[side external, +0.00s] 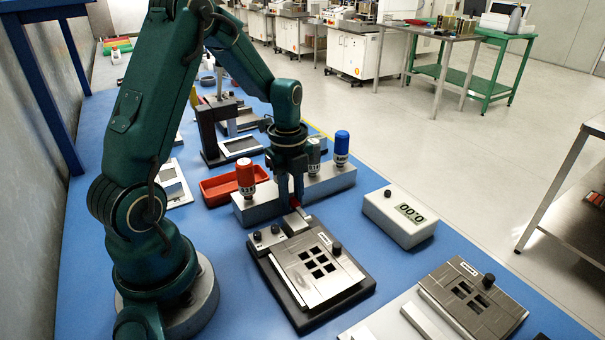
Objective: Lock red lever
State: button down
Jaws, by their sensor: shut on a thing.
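My gripper (290,205) points straight down there and is shut on the red lever. The fingers hide most of the lever, so its angle cannot be told. The fixture is a silver plate with several square openings and a dark knob, set on a dark base.
A white timer box (400,217) is to the right. A red tray (222,187) lies to the left. A second plate fixture (475,300) is at the front right.

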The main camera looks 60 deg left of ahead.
aim_at(292, 198)
jog(key=c, duration=0.8)
grip_release()
jog(key=shift+o, duration=0.2)
jog(key=shift+a+r, duration=0.1)
jog(key=shift+r, duration=2.45)
